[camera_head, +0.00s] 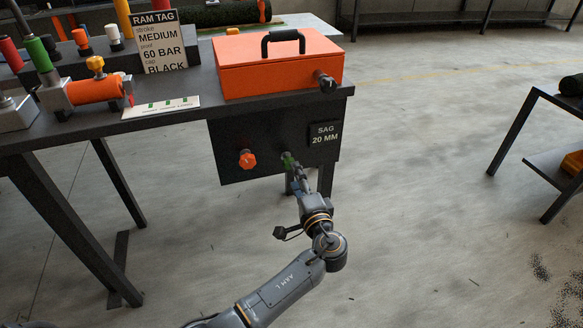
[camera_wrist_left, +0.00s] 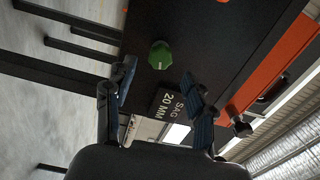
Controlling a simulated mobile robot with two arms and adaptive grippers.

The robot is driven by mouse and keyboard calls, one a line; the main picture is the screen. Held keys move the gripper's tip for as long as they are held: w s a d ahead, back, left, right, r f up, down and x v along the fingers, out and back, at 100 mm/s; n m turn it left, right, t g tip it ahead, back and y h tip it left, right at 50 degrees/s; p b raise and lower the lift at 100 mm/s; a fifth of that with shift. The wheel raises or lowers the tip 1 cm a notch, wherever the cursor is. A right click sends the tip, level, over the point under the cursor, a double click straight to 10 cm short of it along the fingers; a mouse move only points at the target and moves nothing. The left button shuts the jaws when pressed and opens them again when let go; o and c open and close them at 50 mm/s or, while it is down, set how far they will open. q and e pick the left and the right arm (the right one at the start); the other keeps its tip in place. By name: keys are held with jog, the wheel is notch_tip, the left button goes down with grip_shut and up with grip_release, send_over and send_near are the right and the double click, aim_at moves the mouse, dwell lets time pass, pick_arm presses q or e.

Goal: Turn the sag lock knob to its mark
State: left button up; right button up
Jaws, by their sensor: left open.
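A green knob (camera_wrist_left: 160,55) sticks out from a dark panel (camera_head: 225,135) under the table, and it also shows in the head view (camera_head: 286,158), partly hidden by my gripper. A dark sign (camera_head: 325,134) reading "SAG 20 MM" is beside it, and it shows sideways in the left wrist view (camera_wrist_left: 168,104). An orange knob (camera_head: 247,159) is on the same panel, to the left. My left gripper (camera_wrist_left: 157,74) is open, in front of the panel, with the green knob beyond and between its fingertips, apparently not touching. No mark on the knob can be made out.
An orange case (camera_head: 270,70) with a black handle stands on the table above the panel. A "RAM TAG" card (camera_head: 158,42) and an orange cylinder (camera_head: 95,90) are to its left. Table legs stand near the panel.

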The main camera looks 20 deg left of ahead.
pick_arm(q)
jog(key=v, duration=0.5)
dwell(0.3)
